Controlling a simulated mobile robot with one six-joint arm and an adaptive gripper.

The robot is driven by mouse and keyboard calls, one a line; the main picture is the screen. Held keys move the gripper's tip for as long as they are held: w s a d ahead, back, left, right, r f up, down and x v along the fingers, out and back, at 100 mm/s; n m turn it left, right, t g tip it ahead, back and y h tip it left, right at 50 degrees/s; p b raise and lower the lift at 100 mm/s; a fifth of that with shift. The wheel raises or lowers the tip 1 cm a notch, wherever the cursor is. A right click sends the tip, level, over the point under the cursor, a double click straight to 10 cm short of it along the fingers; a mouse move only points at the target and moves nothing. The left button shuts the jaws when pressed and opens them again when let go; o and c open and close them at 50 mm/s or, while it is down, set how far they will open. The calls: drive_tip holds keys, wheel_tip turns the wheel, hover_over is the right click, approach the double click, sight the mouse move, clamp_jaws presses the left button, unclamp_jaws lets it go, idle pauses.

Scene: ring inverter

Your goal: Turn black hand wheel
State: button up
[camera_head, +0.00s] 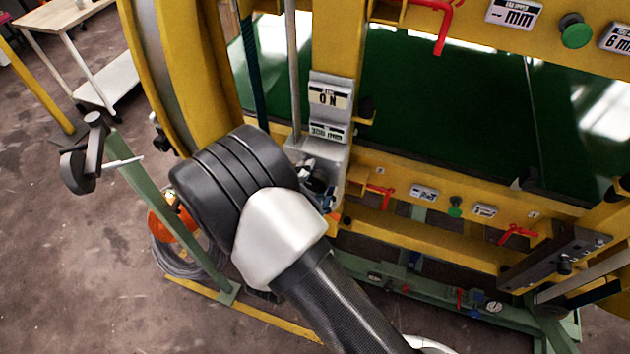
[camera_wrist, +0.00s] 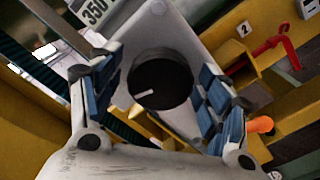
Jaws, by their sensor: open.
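The black hand wheel (camera_wrist: 158,72) is a round dark knob with a short white mark near its lower left edge. It sits on a pale grey metal housing (camera_wrist: 185,35), which also shows in the head view (camera_head: 322,149). My gripper (camera_wrist: 158,82) is open, with one blue-padded finger on the left of the wheel and one on the right. Gaps show between the pads and the wheel; how far off it is in depth I cannot tell. In the head view my gripper (camera_head: 319,188) is small beside the yellow frame, and the wheel cannot be made out there.
Red levers (camera_head: 381,194) and a green knob (camera_head: 455,207) sit on the yellow lower beam (camera_head: 400,212). A grey vertical rod (camera_head: 294,70) rises above the housing. A green post (camera_head: 180,220) with a black handle (camera_head: 80,168) stands left. Floor is open at far left.

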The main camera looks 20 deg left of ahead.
drive_tip(key=s, duration=1.2)
drive_tip(key=shift+a, duration=0.45)
